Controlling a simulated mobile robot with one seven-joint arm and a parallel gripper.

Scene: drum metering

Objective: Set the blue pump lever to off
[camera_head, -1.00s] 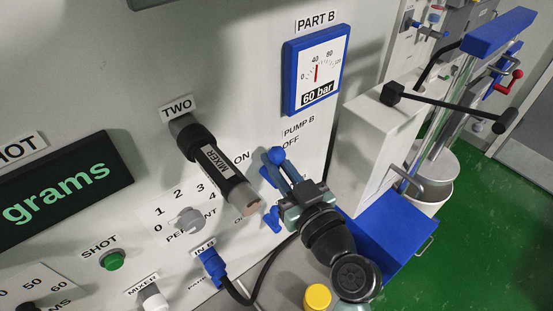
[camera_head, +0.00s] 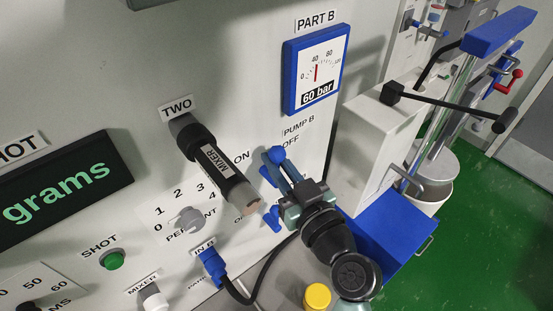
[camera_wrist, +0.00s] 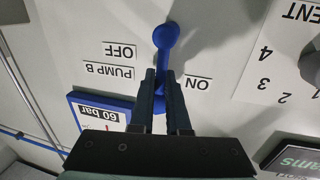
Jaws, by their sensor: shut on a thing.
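The blue pump lever (camera_head: 276,156) with its round knob sticks out from the panel beside the PUMP B label (camera_head: 298,129). The wrist view shows its blue knob (camera_wrist: 167,36) and shaft, with the OFF label (camera_wrist: 119,51) to the left and the ON label (camera_wrist: 197,84) to the lower right. The knob stands between the two labels, a little nearer OFF. My gripper (camera_head: 289,180) is shut on the lever's shaft; its fingers (camera_wrist: 162,78) lie on either side below the knob.
A black MIXER cylinder (camera_head: 216,166) juts out close to the left of my gripper. The PART B gauge (camera_head: 316,70) is above.

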